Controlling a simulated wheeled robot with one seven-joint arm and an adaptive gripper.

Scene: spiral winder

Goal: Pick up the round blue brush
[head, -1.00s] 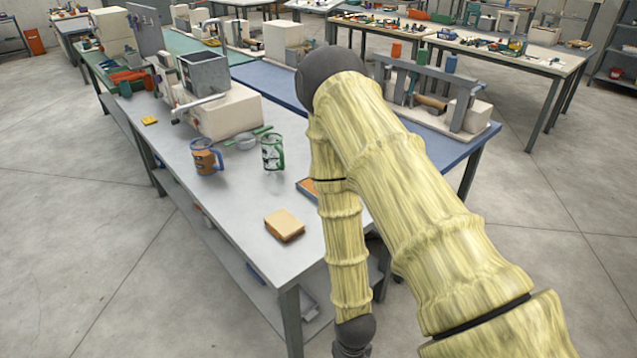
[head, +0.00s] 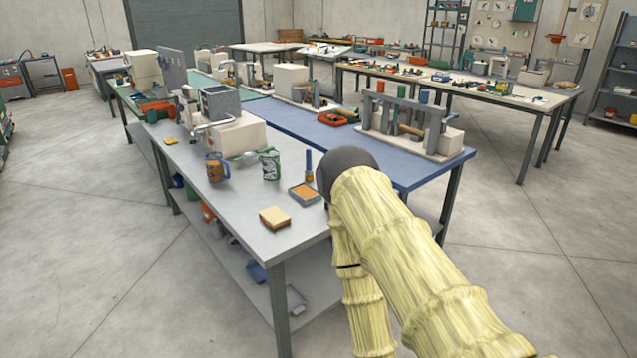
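A small upright blue thing (head: 308,161) stands on the grey table (head: 190,180), just left of my arm's dark elbow. It may be the round blue brush, but it is too small to tell. A shallow tray with an orange-brown inside (head: 304,194) lies just in front of it. My arm, in a pale yellow sleeve, covers the table's right front corner and part of the floor. My gripper is out of view below the frame.
A mug with an orange-brown side (head: 217,168), a green-patterned mug (head: 270,164) and a tan block (head: 274,217) are on the grey table. A cream machine (head: 235,137) stands behind them. A blue table (head: 385,152) with a grey frame device adjoins. The floor at left is clear.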

